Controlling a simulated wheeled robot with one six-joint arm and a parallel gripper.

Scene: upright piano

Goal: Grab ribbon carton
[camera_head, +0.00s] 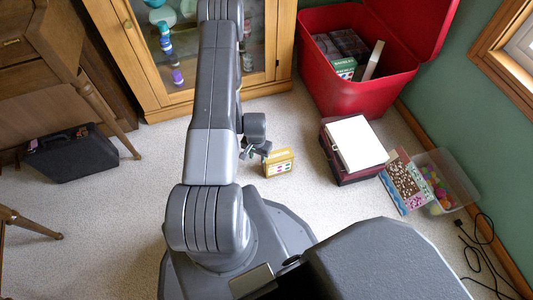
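A small yellow carton (279,163) with colored marks on its front stands upright on the pale carpet, right of my arm. It looks like the ribbon carton, but its print is too small to read. My gripper (262,152) is at the carton's upper left side, very close to it. I cannot tell whether they touch. The fingers are small and dark, partly hidden by my wrist, so their opening is not clear.
A wooden glass-front cabinet (189,98) stands behind. An open red bin (352,98), a maroon box (345,175) with a white top, and a clear tub (462,188) of colorful balls are right. A black case (70,155) lies left. A cable (480,245) lies lower right.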

